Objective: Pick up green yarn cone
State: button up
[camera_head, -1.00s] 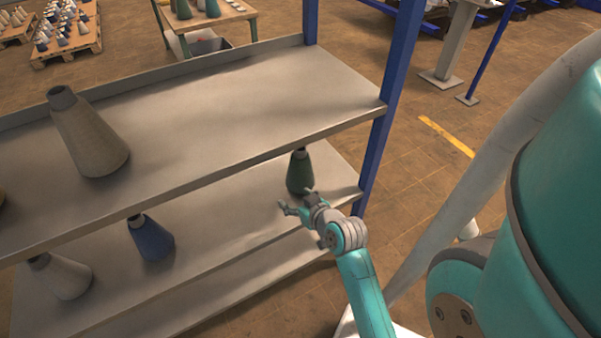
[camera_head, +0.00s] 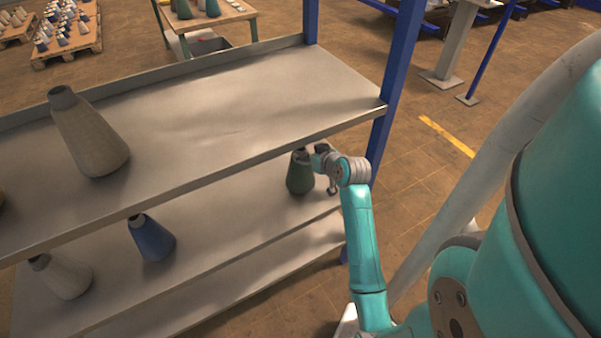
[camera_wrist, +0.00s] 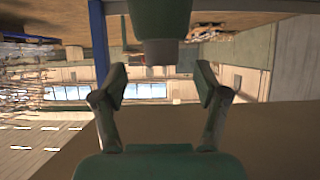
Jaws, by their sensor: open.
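The green yarn cone (camera_head: 299,177) stands upright on the middle shelf, near its right end, in the head view. My gripper (camera_head: 326,165) is right beside the cone's upper part on its right side. In the wrist view the green cone (camera_wrist: 160,18) shows at the top centre, with its narrow dark end between and beyond the fingertips. My gripper's two fingers (camera_wrist: 160,84) are spread apart with nothing between the pads. From the head view I cannot tell whether a finger touches the cone.
The upper shelf (camera_head: 250,95) lies close above the cone, with a blue post (camera_head: 392,90) to the right. A grey-brown cone (camera_head: 90,135) stands on the upper shelf. A blue cone (camera_head: 151,238) and a pale cone (camera_head: 62,276) stand left on the middle shelf.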

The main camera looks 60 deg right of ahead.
aim_at(300, 150)
jog(key=shift+x, duration=2.6)
jog(key=shift+w+a+r, duration=0.1)
jog(key=shift+r, duration=0.05)
grip_shut()
